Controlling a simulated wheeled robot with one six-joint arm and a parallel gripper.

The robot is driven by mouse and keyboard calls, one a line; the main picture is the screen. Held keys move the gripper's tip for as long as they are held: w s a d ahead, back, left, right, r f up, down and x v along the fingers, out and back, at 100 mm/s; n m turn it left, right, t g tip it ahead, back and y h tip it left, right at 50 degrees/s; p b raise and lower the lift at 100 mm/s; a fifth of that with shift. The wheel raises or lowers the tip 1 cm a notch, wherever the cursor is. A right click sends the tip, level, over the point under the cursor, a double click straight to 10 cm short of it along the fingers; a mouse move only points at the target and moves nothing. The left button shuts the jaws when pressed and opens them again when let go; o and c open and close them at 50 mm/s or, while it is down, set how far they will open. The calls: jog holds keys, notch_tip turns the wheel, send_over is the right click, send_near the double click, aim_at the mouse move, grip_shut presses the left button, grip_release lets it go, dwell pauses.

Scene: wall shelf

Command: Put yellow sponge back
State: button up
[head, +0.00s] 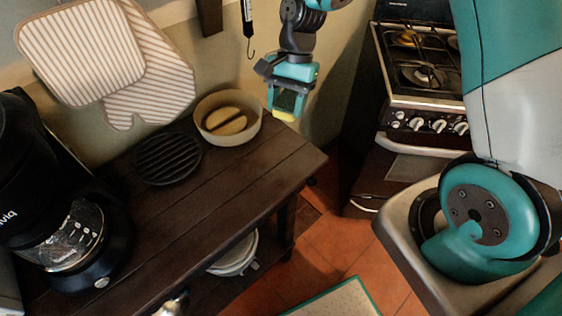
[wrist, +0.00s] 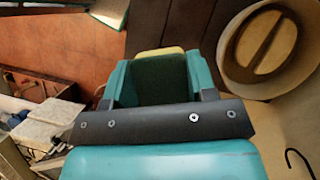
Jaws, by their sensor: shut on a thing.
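The yellow sponge (head: 284,115) has a dark green side and is held between the fingers of my gripper (head: 288,98). In the wrist view the sponge (wrist: 160,72) shows mostly its dark green face with a yellow edge, between the teal fingers of my gripper (wrist: 155,80). My gripper is shut on it, in the air near the far right corner of the dark wooden table (head: 245,180). A round beige bowl (head: 228,139) stands on the table, left of and below my gripper in the head view. A tan divided piece (head: 226,121) shows inside the bowl.
A black round trivet (head: 168,158) lies beside the bowl, and a black coffee maker (head: 75,235) stands at the left. Striped oven mitts (head: 150,75) hang on the wall. A stove (head: 425,80) is at the right. The table's right part is clear.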

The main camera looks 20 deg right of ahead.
jog(key=s+a+r+m+t, duration=0.1)
jog(key=a+r+m, duration=0.2)
jog(key=r+m, duration=0.15)
send_near(272, 167)
jog(key=shift+y, duration=0.4)
jog(key=x, duration=0.6)
jog(key=shift+s+d+f+p, duration=0.1)
jog(key=shift+d+f+p, duration=0.1)
jog(key=shift+f+p, duration=0.15)
jog(key=shift+f, duration=0.15)
jog(key=o, duration=0.8)
